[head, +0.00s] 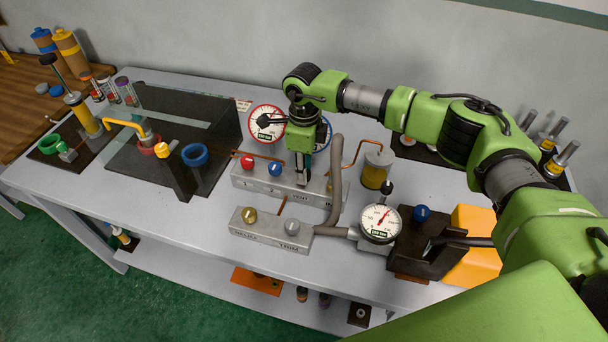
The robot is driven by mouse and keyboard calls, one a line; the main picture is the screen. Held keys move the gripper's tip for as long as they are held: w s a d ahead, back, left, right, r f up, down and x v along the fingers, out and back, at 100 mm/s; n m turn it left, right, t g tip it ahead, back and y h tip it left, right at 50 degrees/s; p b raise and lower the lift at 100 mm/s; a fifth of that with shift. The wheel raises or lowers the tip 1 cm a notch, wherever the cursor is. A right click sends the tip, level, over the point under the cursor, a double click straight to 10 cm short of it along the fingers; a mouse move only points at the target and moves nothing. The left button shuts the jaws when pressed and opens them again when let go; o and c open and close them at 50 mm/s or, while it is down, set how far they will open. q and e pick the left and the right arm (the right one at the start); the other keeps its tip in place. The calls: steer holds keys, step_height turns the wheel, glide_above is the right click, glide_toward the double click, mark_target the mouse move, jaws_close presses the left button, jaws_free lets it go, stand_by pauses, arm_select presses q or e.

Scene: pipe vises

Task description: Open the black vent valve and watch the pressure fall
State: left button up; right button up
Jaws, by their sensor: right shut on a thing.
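My right gripper (302,178) points down over the rear grey manifold block (246,184), shut on a small part at its right end. The fingers mostly hide that part, so its colour is unclear. A black knob (386,188) stands behind the front dial gauge (380,222), apart from the gripper. This gauge's needle points up and to the right. A red-rimmed gauge (267,124) stands behind the manifold. A blue-rimmed gauge (328,134) is partly hidden by my gripper. My left gripper is not in view.
Red (247,161) and blue (274,169) knobs sit on the rear manifold. A front block (270,232) carries yellow and grey knobs. A grey hose (336,185) runs close to the right of my gripper. A yellow canister (377,168) stands further right.

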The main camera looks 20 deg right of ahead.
steer(key=n+b, duration=0.6)
steer(key=b, duration=0.1)
steer(key=shift+f+n, duration=0.2)
steer(key=shift+n, duration=0.1)
steer(key=n+b, duration=0.2)
steer(key=n, duration=0.1)
steer(key=shift+r, duration=0.1)
steer(key=shift+r+n+b, duration=0.1)
steer(key=shift+n+b, duration=0.8)
steer(key=shift+n, duration=0.3)
steer(key=o, duration=1.1)
